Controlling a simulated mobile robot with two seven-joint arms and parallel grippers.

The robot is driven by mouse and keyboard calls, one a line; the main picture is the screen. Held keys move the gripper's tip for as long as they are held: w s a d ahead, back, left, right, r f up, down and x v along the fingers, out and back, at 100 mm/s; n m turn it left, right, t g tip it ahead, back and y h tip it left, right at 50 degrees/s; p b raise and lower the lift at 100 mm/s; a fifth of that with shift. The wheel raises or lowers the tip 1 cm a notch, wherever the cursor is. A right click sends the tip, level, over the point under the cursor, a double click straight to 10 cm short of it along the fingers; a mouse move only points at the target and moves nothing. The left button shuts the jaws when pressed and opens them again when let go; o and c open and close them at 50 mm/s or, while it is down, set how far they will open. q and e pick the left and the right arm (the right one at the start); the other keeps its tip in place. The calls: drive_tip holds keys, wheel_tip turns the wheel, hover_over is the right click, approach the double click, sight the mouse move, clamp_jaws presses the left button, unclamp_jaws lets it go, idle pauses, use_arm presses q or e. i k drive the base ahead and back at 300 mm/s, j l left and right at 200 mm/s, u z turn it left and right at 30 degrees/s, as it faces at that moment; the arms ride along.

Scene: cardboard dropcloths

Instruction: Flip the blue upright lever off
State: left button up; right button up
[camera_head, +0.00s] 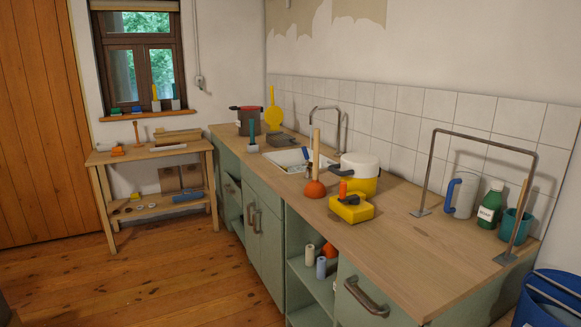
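A dark blue-green upright handle (252,132) stands on a small light base at the far part of the counter, left of the sink. It looks like the blue upright lever, but it is too small to be sure. A yellow box (352,209) with an orange upright knob (343,189) and a dark part on top sits on the near counter. Neither of my grippers is in view.
The wooden counter (400,240) runs along the right wall. A plunger (315,188), a yellow and white pot (360,175), a sink (290,159) and a metal frame (430,170) stand on it. A small workbench (150,152) is at the left. The wooden floor (150,270) is clear.

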sight(307, 163)
drive_tip(key=i+j+z, duration=0.1)
drive_tip(key=i, duration=0.15)
drive_tip(key=i+j, duration=2.3)
drive_tip(key=k+j+u, duration=0.05)
drive_tip(key=j, duration=0.05)
